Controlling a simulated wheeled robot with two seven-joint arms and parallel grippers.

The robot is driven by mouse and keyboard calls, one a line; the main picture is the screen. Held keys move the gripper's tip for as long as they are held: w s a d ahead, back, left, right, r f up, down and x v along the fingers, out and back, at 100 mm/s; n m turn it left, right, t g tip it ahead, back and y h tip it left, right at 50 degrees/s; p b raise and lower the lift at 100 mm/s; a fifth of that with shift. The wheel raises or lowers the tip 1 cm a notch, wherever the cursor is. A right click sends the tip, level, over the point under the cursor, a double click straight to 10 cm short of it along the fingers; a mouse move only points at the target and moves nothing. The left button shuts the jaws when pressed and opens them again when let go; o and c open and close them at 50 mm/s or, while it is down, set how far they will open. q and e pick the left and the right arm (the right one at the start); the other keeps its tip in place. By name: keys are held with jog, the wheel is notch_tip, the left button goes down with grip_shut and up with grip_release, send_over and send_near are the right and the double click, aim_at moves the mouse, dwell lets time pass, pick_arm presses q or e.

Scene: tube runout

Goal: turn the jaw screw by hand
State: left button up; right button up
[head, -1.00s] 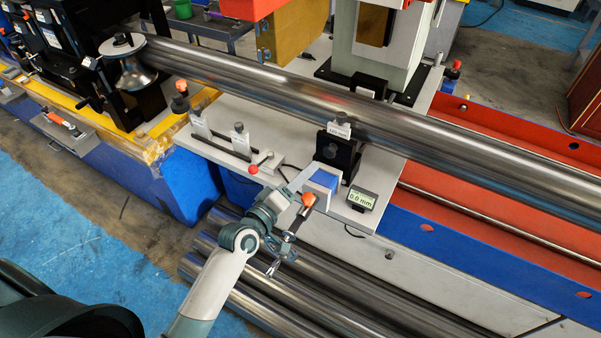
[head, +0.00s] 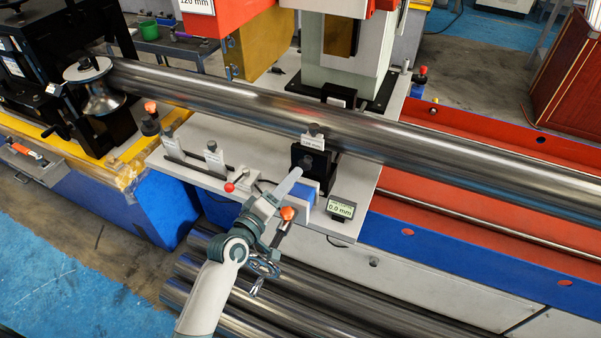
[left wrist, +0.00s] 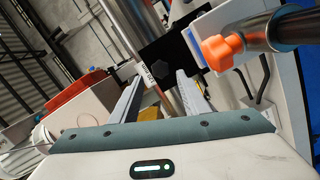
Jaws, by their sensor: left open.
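The jaw screw shows as a dark hex head (head: 307,162) on the front of a black jaw block beside the long steel tube (head: 350,125). In the left wrist view the gripper (left wrist: 166,82) is open. Whether a finger touches the screw is unclear. My right gripper is not in view.
An orange knob (head: 288,213) stands close by the left gripper, large in the wrist view (left wrist: 222,52). A display (head: 341,209) reads 0.0 mm. A red-tipped lever (head: 230,187) and labelled posts stand left on the pale plate (head: 190,140). Loose tubes (head: 300,295) lie below.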

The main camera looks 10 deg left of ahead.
aim_at(304, 166)
pick_arm(q)
jog(key=b+x, duration=0.2)
jog(key=x, duration=0.3)
jog(key=shift+w+f, duration=0.1)
dwell(0.3)
jog(key=shift+w, duration=0.1)
jog(key=c, duration=0.8)
jog(key=shift+p, duration=0.3)
